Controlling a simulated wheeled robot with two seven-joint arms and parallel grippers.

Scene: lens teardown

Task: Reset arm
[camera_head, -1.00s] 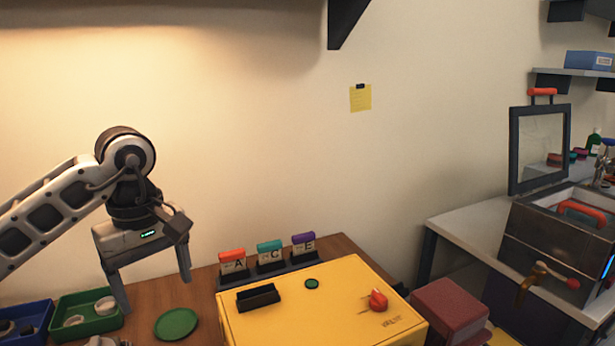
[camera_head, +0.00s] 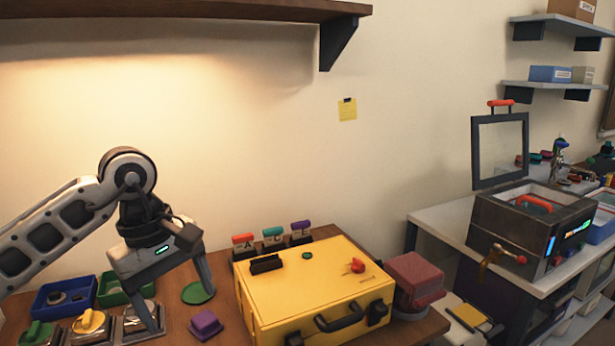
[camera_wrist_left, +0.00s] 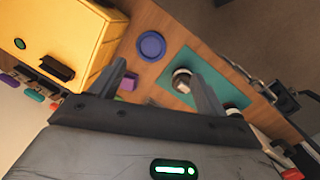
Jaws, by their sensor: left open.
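My left gripper (camera_head: 184,312) hangs over the wooden bench, left of the yellow case (camera_head: 320,265). Its fingers are spread with nothing between them, tilted down to the right. In the left wrist view the open fingers (camera_wrist_left: 155,68) point toward the bench. A purple block (camera_head: 205,324) stands just right of the fingers, and also shows near one finger in the wrist view (camera_wrist_left: 128,84). A blue round dish (camera_wrist_left: 151,46) and a teal mat (camera_wrist_left: 175,62) with a silver ring part (camera_wrist_left: 182,80) lie beyond the fingers. My right gripper is not in view.
Blue (camera_head: 43,301) and green (camera_head: 112,299) bins and several lidded metal boxes stand at the left, close to the gripper. Colour-tabbed cards stand behind the case. A dark red block (camera_head: 414,275) and a side bench with a metal machine (camera_head: 520,225) are right.

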